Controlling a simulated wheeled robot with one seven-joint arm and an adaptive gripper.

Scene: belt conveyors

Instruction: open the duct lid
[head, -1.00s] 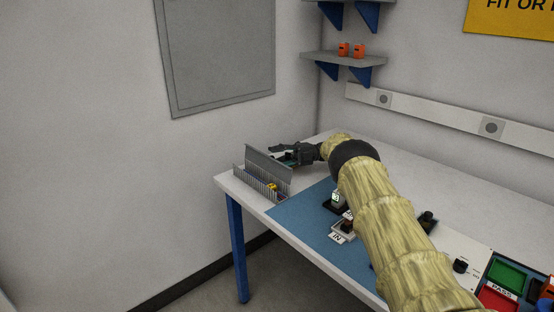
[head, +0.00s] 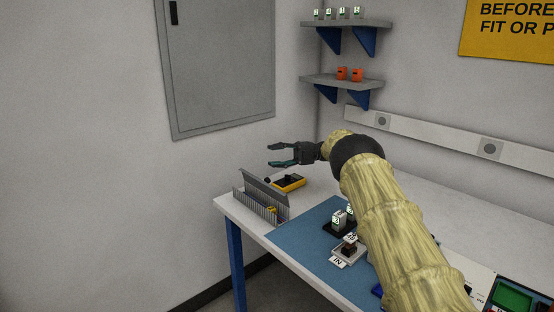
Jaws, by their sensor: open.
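The duct (head: 254,207) is a grey slotted channel at the table's far left corner. Its grey lid (head: 265,187) stands up tilted along the duct's back edge, so the channel's top is uncovered on the near side. A small yellow thing (head: 272,210) shows at the duct's right end. My gripper (head: 270,155) is open and empty, pointing left, above and behind the lid and apart from it.
A yellow and black device (head: 289,183) lies behind the duct, below my gripper. A blue mat (head: 310,229) holds a black stand with white blocks (head: 340,220) and a small tray (head: 347,251). Shelves (head: 345,81) hang on the back wall. My arm hides the table's middle.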

